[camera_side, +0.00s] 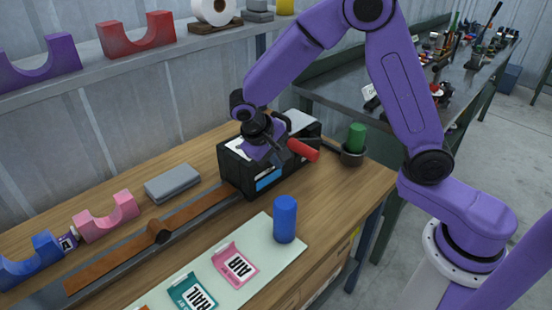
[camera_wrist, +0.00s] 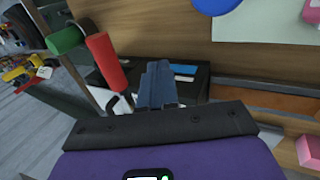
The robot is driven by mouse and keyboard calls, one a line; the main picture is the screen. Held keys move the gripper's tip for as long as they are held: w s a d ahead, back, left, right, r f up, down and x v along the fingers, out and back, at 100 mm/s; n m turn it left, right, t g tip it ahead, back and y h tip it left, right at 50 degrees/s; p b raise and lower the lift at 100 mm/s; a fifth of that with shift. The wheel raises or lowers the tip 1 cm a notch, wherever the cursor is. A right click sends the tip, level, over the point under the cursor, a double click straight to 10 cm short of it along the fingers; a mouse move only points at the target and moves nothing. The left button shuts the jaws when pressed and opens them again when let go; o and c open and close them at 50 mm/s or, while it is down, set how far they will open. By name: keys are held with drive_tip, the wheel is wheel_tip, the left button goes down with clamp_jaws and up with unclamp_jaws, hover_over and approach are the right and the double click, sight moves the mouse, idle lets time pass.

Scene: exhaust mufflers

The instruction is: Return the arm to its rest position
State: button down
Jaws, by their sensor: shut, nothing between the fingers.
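My gripper (camera_wrist: 157,82) is shut and empty in the wrist view, with its fingers together in front of the black box (camera_wrist: 195,75). In the side view my gripper (camera_side: 283,158) is over the black box (camera_side: 235,170) at the back of the wooden bench, beside a red cylinder (camera_side: 303,150). The red cylinder also shows in the wrist view (camera_wrist: 107,62), tilted, left of the fingers. My arm is bent, reaching from the right over the bench. Whether the fingers touch the box is hard to tell.
A green cylinder (camera_side: 357,137) stands in a dark cup (camera_side: 352,157) at the bench's right end. A blue cylinder (camera_side: 285,218) stands on a pale mat (camera_side: 263,228). Pink (camera_side: 107,216) and blue (camera_side: 30,262) cradles sit at left, near a grey block (camera_side: 172,183). A shelf (camera_side: 190,47) runs behind.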

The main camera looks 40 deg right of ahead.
drive_tip(key=s+d+r+n+y, duration=0.1)
drive_tip(key=s+n, duration=0.3)
drive_tip(key=s, duration=0.5)
drive_tip(key=s+d+r+n+y, duration=0.1)
drive_tip(key=s+r+n+y, duration=0.1)
drive_tip(key=s, duration=0.6)
drive_tip(key=s+d+r+n+y, duration=0.1)
drive_tip(key=s+r+n+y, duration=0.1)
drive_tip(key=s+n, duration=0.4)
drive_tip(key=s+r, duration=0.1)
drive_tip(key=s, duration=0.2)
drive_tip(key=shift+s+d+r+n+y, duration=0.3)
drive_tip(key=shift+d+r, duration=0.1)
idle(0.8)
